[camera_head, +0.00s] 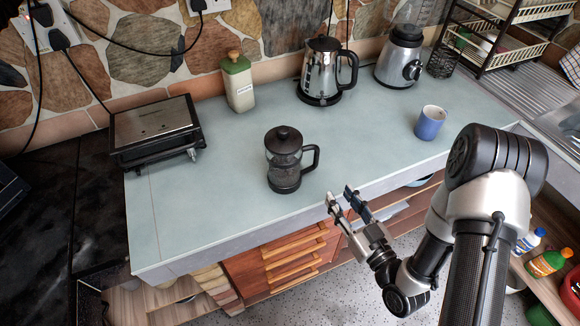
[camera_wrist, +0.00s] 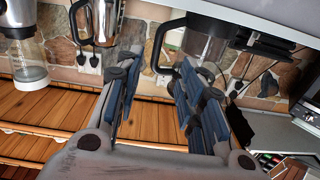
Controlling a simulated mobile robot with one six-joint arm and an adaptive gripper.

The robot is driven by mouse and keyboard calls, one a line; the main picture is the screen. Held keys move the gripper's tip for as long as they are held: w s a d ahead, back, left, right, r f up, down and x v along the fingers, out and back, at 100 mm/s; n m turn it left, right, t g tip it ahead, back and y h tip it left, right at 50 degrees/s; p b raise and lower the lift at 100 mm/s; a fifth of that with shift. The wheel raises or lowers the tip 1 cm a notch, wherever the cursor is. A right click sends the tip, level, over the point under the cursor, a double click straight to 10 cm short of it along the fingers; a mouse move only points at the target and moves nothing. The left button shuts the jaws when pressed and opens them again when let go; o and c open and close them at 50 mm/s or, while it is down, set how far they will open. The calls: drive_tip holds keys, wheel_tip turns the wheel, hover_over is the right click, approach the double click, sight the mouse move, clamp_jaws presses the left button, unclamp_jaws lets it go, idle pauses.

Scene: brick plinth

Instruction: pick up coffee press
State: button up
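The coffee press (camera_head: 284,162) stands upright on the pale blue-green counter in the head view. It is dark, with a black lid and base, and its black handle points right. My gripper (camera_head: 340,196) is at the counter's front edge, right of the press and nearer the viewer, apart from it. Its two fingers are spread with nothing between them. In the wrist view the press (camera_wrist: 206,44) appears inverted at the top, beyond the open fingers of my gripper (camera_wrist: 157,76). Part of the press is hidden behind a finger there.
A blue mug (camera_head: 430,123) stands right on the counter (camera_head: 220,200). Behind are a green-topped bottle (camera_head: 238,85), a steel kettle (camera_head: 323,72) and a blender (camera_head: 399,60). A toaster-like grill (camera_head: 156,130) sits left. Counter around the press is clear.

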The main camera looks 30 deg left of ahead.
sight(317, 161)
drive_tip(key=b+x, duration=0.1)
drive_tip(key=x, duration=0.8)
drive_tip(key=shift+a, duration=0.1)
drive_tip(key=shift+r+b+x, duration=0.2)
drive_tip(key=shift+b+x, duration=0.1)
drive_tip(key=shift+x, duration=1.1)
drive_tip(key=shift+r+b+x, duration=0.15)
drive_tip(key=shift+b+x, duration=0.15)
drive_tip(key=shift+x, duration=1.05)
clamp_jaws()
drive_tip(key=shift+r, duration=0.1)
